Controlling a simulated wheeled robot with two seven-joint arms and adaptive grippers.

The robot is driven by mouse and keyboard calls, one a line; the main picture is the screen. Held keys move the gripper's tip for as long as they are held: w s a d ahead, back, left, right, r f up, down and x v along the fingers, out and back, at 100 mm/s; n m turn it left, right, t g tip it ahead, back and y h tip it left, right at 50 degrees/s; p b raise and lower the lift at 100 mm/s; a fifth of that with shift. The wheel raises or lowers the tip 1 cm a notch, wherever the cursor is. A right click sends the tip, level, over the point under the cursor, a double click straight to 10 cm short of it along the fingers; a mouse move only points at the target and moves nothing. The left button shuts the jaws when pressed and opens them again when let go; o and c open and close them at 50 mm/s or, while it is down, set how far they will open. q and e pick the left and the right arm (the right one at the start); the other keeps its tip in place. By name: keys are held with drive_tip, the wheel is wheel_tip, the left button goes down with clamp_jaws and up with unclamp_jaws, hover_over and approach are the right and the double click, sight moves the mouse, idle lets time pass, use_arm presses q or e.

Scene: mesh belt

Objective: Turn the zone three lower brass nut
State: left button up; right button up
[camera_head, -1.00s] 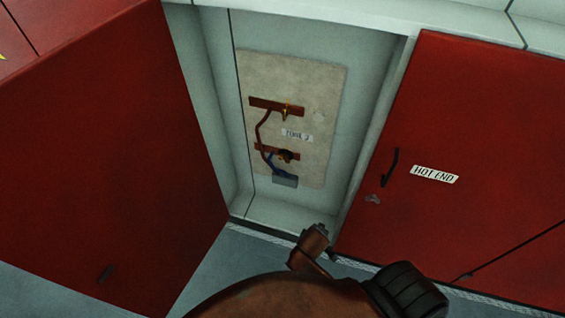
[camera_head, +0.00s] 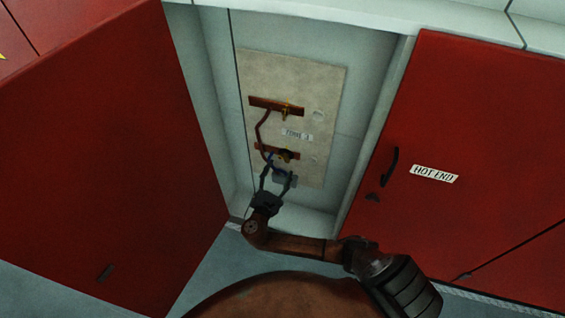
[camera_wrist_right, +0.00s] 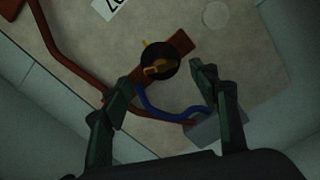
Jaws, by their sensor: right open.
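The lower brass nut (camera_head: 286,155) sits with a dark round piece on the lower copper bar (camera_head: 266,149), below the zone label (camera_head: 297,134). In the right wrist view the nut (camera_wrist_right: 155,70) shows as a brass piece on a black disc, just beyond the fingertips. My right gripper (camera_head: 276,176) is open and empty, with its fingers pointing up at the panel below the nut. In the right wrist view its fingers (camera_wrist_right: 160,82) stand apart on either side, short of the nut. My left gripper is not in view.
An upper copper bar (camera_head: 276,107) with another brass nut (camera_head: 286,112) is above. A blue wire (camera_wrist_right: 160,112) runs to a grey block (camera_wrist_right: 217,130) near the right finger. Red doors flank the recess: an open one (camera_head: 100,160) at left, the HOT END door (camera_head: 470,130) at right.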

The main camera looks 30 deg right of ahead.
sight(284, 160)
drive_tip(key=shift+x, duration=2.6)
drive_tip(key=shift+c, duration=0.6)
